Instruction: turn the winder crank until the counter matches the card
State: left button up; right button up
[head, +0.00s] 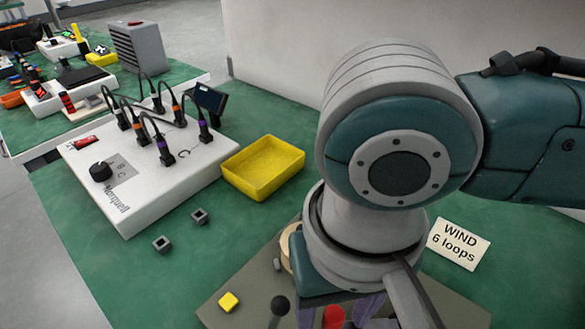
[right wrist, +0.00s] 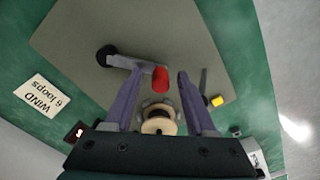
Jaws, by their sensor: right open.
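The winder's crank shows in the right wrist view as a grey arm (right wrist: 130,63) running from a dark hub (right wrist: 107,54) to a red knob (right wrist: 161,80). The knob also shows at the bottom of the head view (head: 333,318). My right gripper (right wrist: 160,74) is open, its purple fingers on either side of the knob with gaps visible. A pale spool (right wrist: 157,125) lies between the finger bases. A small dark box with a red mark (right wrist: 75,132) may be the counter; no number is readable. The card (head: 458,244) reads "WIND 6 loops". My left gripper is out of view.
The winder's grey board (head: 222,312) carries a yellow block (head: 229,301) and a black-knobbed post (head: 280,306). A yellow tray (head: 263,167), two small grey blocks and a white cabled panel (head: 125,210) lie left. My right arm hides much of the winder.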

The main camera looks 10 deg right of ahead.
jog(key=shift+f, duration=0.2)
jog(key=shift+c, duration=0.3)
grip_shut()
dwell(1.0)
